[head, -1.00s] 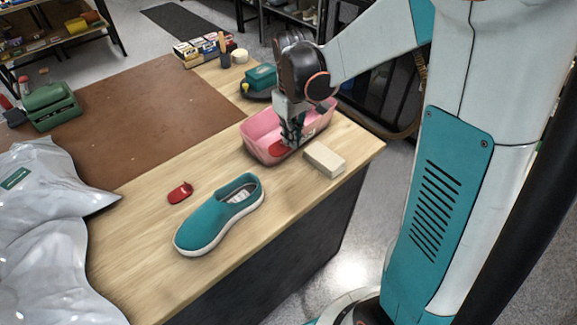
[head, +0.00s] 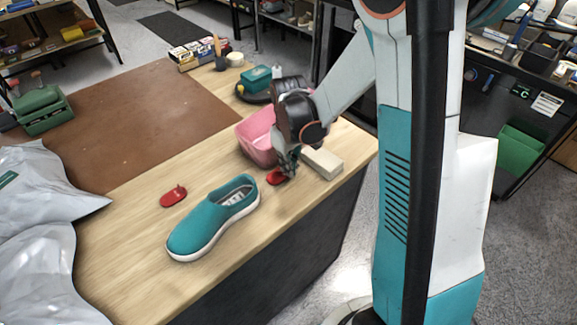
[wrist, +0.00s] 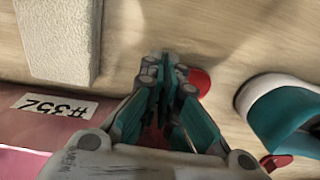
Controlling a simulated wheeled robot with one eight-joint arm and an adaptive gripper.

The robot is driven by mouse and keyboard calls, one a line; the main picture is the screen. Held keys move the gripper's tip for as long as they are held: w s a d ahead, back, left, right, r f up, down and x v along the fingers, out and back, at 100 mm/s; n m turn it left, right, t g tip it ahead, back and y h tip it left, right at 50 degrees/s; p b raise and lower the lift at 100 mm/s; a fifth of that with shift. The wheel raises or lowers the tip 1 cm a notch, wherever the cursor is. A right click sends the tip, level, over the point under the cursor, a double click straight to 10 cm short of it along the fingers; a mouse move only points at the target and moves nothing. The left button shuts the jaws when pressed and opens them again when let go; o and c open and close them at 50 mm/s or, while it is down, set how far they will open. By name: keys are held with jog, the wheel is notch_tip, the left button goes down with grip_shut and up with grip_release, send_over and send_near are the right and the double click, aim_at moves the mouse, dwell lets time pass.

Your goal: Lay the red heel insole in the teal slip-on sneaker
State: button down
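The teal slip-on sneaker (head: 210,220) lies on the wooden table, its opening toward my gripper. Part of it shows at the right of the wrist view (wrist: 285,115). My gripper (head: 287,165) is outside the pink bin, its fingers close together on a red heel insole (head: 276,178). In the wrist view the insole's rounded end (wrist: 201,82) sticks out past the fingers, with red also showing between them. It appears just above the table, right of the sneaker. Another red piece (head: 173,198) with a small raised tab lies left of the sneaker.
The pink bin (head: 257,137) stands behind my gripper; its label shows in the wrist view (wrist: 52,105). A beige block (head: 322,163) lies to the right. A grey plastic bag (head: 40,230) covers the left side. Bare wood surrounds the sneaker.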

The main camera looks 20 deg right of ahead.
jog(key=shift+f, duration=0.1)
jog(key=c, duration=1.8)
grip_release()
